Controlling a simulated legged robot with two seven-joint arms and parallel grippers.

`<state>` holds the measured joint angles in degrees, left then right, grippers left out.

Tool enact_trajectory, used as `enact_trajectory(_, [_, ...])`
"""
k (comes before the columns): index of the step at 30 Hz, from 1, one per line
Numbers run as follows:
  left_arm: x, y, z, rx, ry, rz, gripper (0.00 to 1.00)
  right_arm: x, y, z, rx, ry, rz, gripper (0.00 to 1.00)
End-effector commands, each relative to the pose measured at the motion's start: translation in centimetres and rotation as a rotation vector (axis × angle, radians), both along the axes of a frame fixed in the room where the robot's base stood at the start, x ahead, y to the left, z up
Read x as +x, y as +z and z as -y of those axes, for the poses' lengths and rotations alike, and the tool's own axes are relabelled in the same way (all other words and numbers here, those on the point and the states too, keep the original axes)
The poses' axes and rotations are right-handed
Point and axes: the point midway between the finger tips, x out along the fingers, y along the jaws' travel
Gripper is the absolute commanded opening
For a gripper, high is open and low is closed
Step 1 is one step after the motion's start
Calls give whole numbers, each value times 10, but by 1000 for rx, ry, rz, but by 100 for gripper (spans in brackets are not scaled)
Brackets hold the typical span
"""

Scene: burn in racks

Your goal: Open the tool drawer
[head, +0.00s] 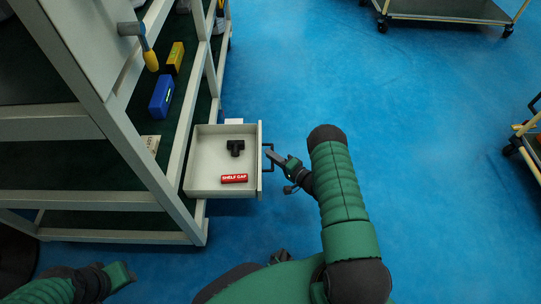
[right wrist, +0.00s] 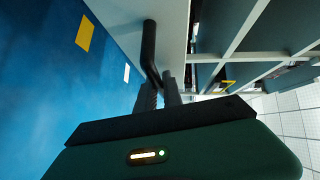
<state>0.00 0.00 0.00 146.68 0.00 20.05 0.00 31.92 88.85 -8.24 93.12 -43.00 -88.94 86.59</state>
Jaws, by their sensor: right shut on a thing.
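The tool drawer (head: 207,160) stands pulled out from the rack's side, its light grey tray open to view.
The rack (head: 150,165) fills the left side. Blue floor (head: 420,150) is clear to the right. Carts stand at the top (head: 450,12) and right edge (head: 528,140).

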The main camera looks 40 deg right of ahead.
Motion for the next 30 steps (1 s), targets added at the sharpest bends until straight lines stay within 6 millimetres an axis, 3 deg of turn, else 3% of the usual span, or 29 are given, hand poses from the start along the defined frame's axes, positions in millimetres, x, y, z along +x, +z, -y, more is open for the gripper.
enact_trajectory(1, [0,-1,0,0,0,0,36,-2,-4,0,-1,0,-9,0])
enact_trajectory(2, [0,-1,0,0,0,0,36,-2,-3,0,-1,0,-9,13])
enact_trajectory(6, [0,0,0,0,0,0,36,-1,-2,0,0,0,-6,32])
enact_trajectory(17, [0,4,0,0,0,0,36,-4,1,1,-1,-1,-3,32])
enact_trajectory(23, [0,30,0,0,0,0,36,-43,11,9,1,-5,-6,32])
enact_trajectory(30, [0,62,0,0,0,0,36,-113,21,21,3,-5,-6,32])
